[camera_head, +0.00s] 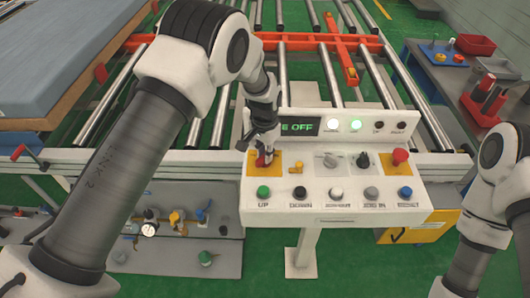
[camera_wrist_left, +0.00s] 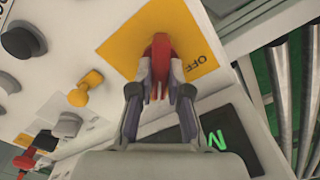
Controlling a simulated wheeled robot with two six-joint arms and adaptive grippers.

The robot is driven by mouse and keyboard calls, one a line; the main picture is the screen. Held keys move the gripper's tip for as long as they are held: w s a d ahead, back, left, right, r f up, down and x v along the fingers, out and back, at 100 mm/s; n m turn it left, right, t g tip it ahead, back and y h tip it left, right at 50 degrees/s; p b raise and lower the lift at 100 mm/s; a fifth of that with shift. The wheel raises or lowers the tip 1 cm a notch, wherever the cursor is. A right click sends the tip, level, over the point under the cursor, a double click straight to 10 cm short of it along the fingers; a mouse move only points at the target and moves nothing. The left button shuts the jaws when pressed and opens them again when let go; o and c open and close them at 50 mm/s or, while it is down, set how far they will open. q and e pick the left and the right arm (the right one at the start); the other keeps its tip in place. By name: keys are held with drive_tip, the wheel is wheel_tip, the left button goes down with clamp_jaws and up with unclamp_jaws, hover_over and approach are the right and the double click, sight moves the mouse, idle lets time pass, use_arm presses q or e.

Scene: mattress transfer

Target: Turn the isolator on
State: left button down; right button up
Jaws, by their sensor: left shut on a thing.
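The isolator is a red handle (camera_wrist_left: 160,52) on a yellow plate (camera_wrist_left: 120,48) marked OFF at the upper left of the white control panel (camera_head: 327,205). In the head view the red handle (camera_head: 262,161) is partly hidden by my left gripper (camera_head: 264,152). In the left wrist view my left gripper (camera_wrist_left: 160,95) has its fingers on both sides of the handle and is shut on it. The panel's display (camera_head: 298,126) is partly hidden and shows "E OFF". My right arm is at the right edge, with its gripper out of view.
The panel also carries a red mushroom button (camera_head: 400,156), a yellow knob (camera_head: 297,167), dark knobs and a row of push buttons. Roller conveyors lie behind it. A blue mattress (camera_head: 60,45) is at the upper left. A side table with red trays (camera_head: 474,45) is at the right.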

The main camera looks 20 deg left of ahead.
use_arm(q)
drive_tip(key=shift+s+f+m, duration=0.25)
drive_tip(key=shift+m, duration=0.35)
drive_tip(key=c, duration=1.1)
unclamp_jaws()
drive_tip(key=shift+r, duration=0.1)
drive_tip(key=shift+a, duration=0.1)
drive_tip(key=shift+w+r, duration=0.1)
drive_tip(key=shift+r, duration=0.1)
drive_tip(key=shift+r, duration=0.35)
wheel_tip(320, 180, up, 11)
